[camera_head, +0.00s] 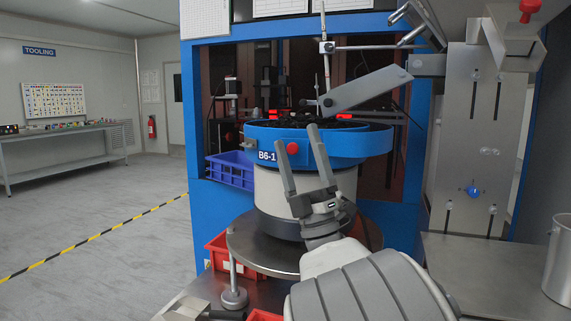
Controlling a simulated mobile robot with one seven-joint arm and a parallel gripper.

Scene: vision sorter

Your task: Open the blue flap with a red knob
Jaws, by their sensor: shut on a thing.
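The blue flap (345,145) is a curved band at the front of the round feeder bowl, beside a "B6-1" label. Its red knob (292,148) is on the front face and shows between my fingers. My gripper (297,140) reaches up from the lower right, with one finger on each side of the knob. It is shut on the red knob, though the exact contact is hard to see. The bowl holds dark small parts. The fingers cover part of the blue band.
The bowl stands on a pale drum (268,190) above a round metal plate (250,246). A grey angled bar (368,91) hangs over the bowl. A blue crate (230,171) is behind left, and a metal table (500,262) is at right. Open floor lies left.

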